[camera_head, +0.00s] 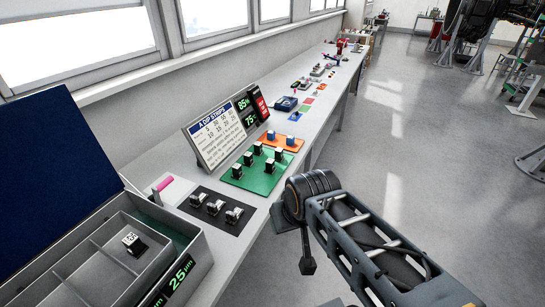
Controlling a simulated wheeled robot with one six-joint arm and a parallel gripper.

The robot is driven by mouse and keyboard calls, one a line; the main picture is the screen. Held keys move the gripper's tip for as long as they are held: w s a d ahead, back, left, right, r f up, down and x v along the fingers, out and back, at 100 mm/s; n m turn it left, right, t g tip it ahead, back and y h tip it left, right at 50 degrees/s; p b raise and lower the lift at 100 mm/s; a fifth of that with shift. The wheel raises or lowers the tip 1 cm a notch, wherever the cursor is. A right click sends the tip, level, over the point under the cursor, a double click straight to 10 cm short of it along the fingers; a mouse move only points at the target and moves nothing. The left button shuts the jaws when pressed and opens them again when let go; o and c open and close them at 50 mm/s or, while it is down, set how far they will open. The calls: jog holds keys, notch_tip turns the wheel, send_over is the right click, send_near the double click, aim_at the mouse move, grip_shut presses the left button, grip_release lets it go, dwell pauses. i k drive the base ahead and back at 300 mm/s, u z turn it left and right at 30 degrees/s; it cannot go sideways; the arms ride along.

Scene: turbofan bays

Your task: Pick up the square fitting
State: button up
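Several small metal-and-black fittings stand on the bench, and I cannot tell from this view which one is the square fitting. Three fittings (214,208) sit in a row on a black mat (188,207). Several more fittings (257,148) stand on a green mat (236,179). One white-and-black fitting (133,243) lies in a compartment of the grey divided tray (98,272). My gripper (307,262) hangs beyond the bench's front edge, right of the mats and apart from the fittings. Its fingers are mostly hidden, so its opening does not show.
An orange mat (268,141) with blue pieces lies behind the green mat. A printed sign (214,135) and digital displays (251,112) stand at the wall side. A pink-ended item (163,184) is beside the tray. The floor (400,140) right of the bench is clear.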

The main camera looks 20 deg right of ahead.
aim_at(270, 164)
jog(key=z, duration=0.2)
jog(key=k, duration=0.4)
jog(key=z, duration=1.15)
jog(key=i, duration=0.9)
jog(key=u, duration=1.1)
jog(key=i, duration=0.8)
jog(key=u, duration=0.95)
